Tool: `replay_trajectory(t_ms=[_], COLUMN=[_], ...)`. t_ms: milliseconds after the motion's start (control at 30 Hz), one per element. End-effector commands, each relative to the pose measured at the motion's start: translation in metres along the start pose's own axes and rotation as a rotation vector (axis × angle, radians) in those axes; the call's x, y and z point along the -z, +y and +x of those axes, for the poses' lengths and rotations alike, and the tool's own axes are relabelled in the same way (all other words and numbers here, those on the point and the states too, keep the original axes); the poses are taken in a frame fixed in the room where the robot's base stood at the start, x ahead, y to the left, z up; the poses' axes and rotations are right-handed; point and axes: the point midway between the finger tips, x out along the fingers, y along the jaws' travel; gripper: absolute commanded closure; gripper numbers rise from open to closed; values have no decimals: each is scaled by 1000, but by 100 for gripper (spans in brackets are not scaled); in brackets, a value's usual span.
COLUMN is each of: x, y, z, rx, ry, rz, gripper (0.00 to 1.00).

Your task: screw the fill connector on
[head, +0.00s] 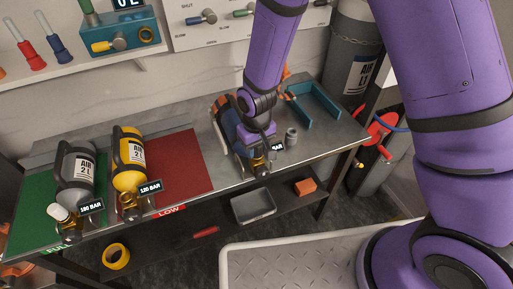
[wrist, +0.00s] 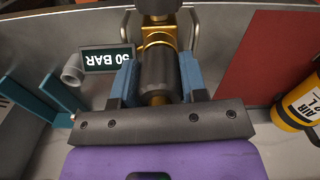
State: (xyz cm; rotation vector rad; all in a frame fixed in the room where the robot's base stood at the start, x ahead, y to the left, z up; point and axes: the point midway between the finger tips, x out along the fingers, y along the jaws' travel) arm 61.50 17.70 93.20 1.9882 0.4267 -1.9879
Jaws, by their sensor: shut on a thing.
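My gripper (wrist: 158,78) is shut on a dark, sleeve-like connector (wrist: 157,70) with brass at its ends, one blue finger on each side. The connector lines up with a brass valve (wrist: 158,36) and appears to meet it; I cannot tell whether the threads are engaged. In the head view my gripper (head: 262,152) is over the valve end and largely hides the connector.
A small grey fitting (head: 291,136) and a teal bracket (head: 318,108) are right of the cylinder. A yellow cylinder (head: 129,172) and a grey cylinder (head: 76,172) lie left, on a red mat (head: 185,165) and green mat (head: 30,215). A tray (head: 253,207) sits on the lower shelf.

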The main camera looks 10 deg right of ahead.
Motion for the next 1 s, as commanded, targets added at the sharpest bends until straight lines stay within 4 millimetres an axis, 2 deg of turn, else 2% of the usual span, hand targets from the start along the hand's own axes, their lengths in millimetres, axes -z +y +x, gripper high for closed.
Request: replay_trajectory(t_ms=[300,500,633,833,867,967,1000], x=[0,0,0,0,0,0,0], y=[0,0,0,0,0,0,0], z=[0,1,1,1,1,1,1], rx=[-1,-1,0,0,0,0,0], ry=[1,1,1,0,0,0,0], rz=[591,911,996,999,999,997,997], gripper=[89,89,89,89,58,35,34])
